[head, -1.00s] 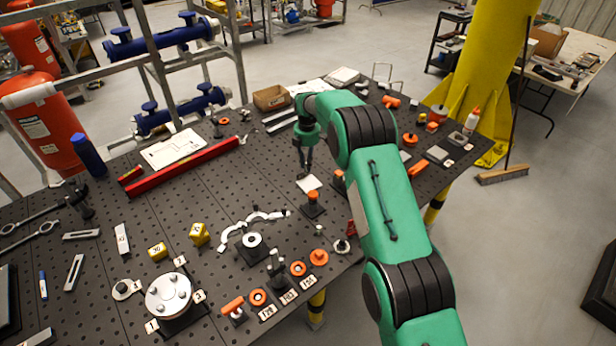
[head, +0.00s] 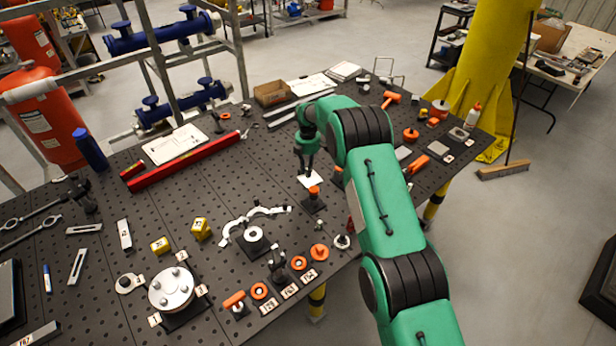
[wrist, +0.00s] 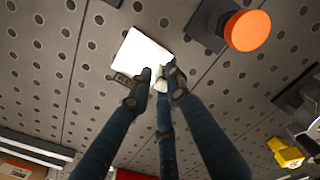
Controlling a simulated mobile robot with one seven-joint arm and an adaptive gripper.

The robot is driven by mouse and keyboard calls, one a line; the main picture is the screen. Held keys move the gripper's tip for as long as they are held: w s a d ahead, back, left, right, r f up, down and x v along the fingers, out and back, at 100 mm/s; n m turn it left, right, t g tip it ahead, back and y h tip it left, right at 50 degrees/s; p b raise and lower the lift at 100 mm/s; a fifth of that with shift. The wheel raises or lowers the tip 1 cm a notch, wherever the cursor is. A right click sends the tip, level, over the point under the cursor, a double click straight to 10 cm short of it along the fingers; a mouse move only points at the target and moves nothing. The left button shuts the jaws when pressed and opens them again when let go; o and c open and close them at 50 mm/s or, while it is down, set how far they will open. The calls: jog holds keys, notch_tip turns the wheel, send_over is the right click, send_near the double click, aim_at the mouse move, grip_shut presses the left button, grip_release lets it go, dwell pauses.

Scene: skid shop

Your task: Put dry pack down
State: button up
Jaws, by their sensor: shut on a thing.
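An orange-topped post (head: 314,191) on a dark base stands close to the square; its orange cap (wrist: 248,30) is large in the wrist view. A white curved linkage (head: 254,222) lies nearer me. A red bar (head: 185,163) and cardboard box (head: 272,93) lie farther off.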

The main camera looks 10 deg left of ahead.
jog(key=shift+f, duration=0.2)
jog(key=shift+f+p, duration=0.3)
jog(key=shift+f, duration=1.8)
jog(key=shift+f, duration=0.15)
jog(key=o, duration=0.8)
jog(key=shift+r+b, duration=0.85)
jog(key=shift+r, duration=5.3)
